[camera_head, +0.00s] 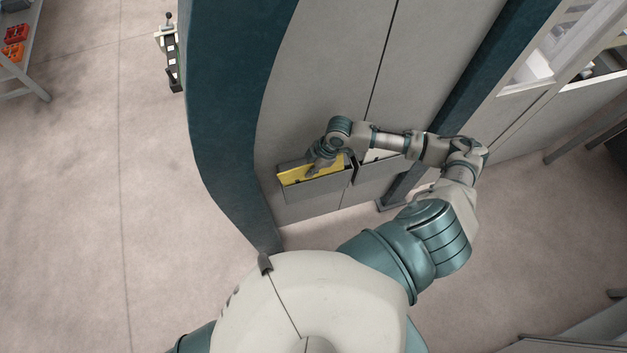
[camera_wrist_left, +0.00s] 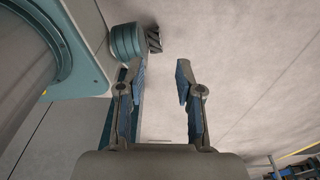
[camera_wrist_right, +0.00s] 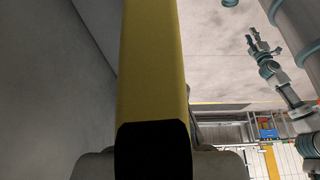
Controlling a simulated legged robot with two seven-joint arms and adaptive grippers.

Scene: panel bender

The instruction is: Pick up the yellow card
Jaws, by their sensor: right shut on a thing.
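The yellow card (camera_head: 293,177) sits at the grey holder (camera_head: 318,188) on the front of the machine, its lower part hidden by the holder's front wall. My right gripper (camera_head: 322,166) is at the card and shut on it. In the right wrist view the yellow card (camera_wrist_right: 152,60) rises tall between the fingers, with a black patch at its near end. Whether the card is clear of the holder I cannot tell. My left gripper (camera_wrist_left: 160,70) is open and empty over the floor. It also shows in the right wrist view (camera_wrist_right: 264,48).
A second holder (camera_head: 382,174) with a white sheet is just right of the first. The dark teal machine column (camera_head: 228,110) stands to the left. A shelf with orange bins (camera_head: 15,42) is at the far left.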

